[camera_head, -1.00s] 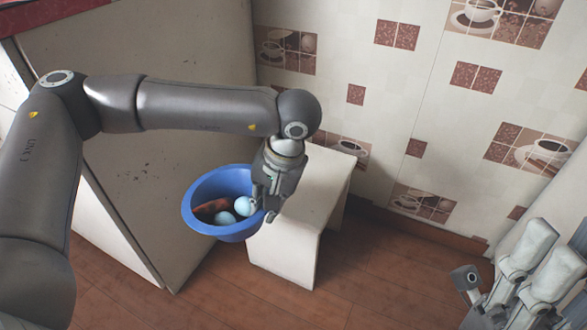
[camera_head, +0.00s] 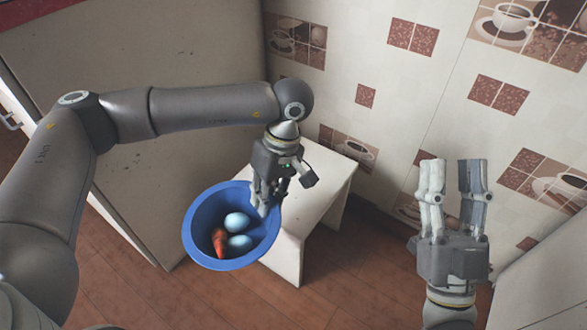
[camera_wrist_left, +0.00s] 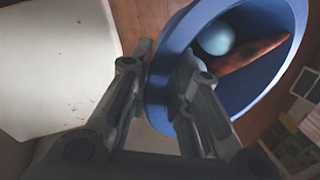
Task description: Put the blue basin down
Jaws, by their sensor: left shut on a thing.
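The blue basin (camera_head: 203,243) hangs in the air at the left front of a white stool in the head view, partly in front of it. It holds two pale blue egg-like balls (camera_head: 237,222) and an orange-brown carrot-like thing (camera_head: 220,241). My left gripper (camera_head: 262,205) is shut on the basin's right rim. The left wrist view shows the fingers (camera_wrist_left: 165,75) on either side of the basin wall (camera_wrist_left: 170,50). My right gripper (camera_head: 456,170) is raised at the right, fingers up and apart, with nothing between them.
The white stool (camera_head: 312,205) has a bare top and stands by the tiled wall (camera_head: 385,95). A large pale cabinet (camera_head: 140,190) stands at the left. The brown floor (camera_head: 350,280) in front is clear.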

